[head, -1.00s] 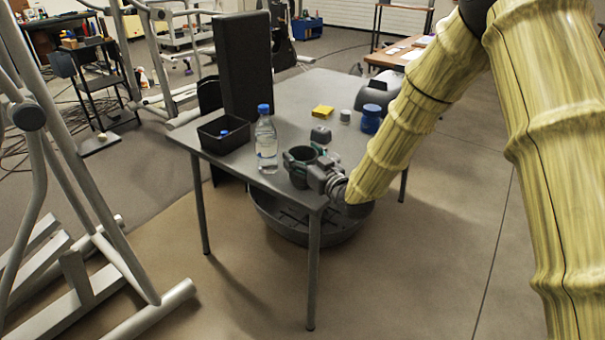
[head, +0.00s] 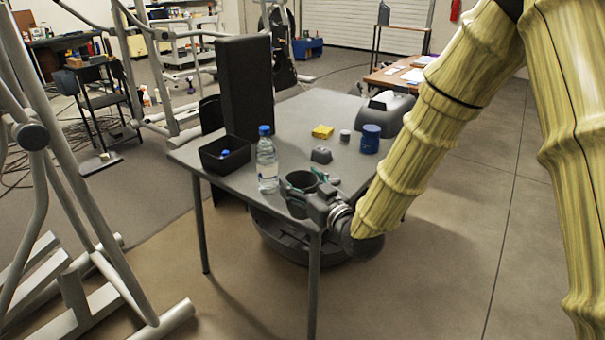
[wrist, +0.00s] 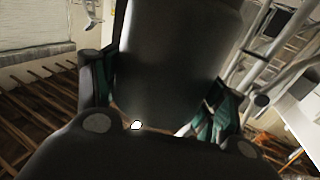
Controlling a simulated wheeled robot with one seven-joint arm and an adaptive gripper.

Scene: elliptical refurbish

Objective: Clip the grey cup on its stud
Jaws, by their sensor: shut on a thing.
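The grey cup (head: 299,204) is dark and open at the top, near the table's front corner in the head view. My gripper (head: 303,190) is shut on it, with fingers on either side of its body. I cannot tell whether the cup's base touches the tabletop. In the wrist view the cup (wrist: 178,60) fills the middle as a dark cylinder, between the green-padded fingers of my gripper (wrist: 160,95). I cannot make out the stud in either view.
The grey table (head: 345,106) bears a water bottle (head: 267,166) just left of the cup, a black bin (head: 225,154), a yellow block (head: 322,131) and a blue jar (head: 370,139). A tubular exercise machine (head: 60,200) stands at left. Floor is free at right.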

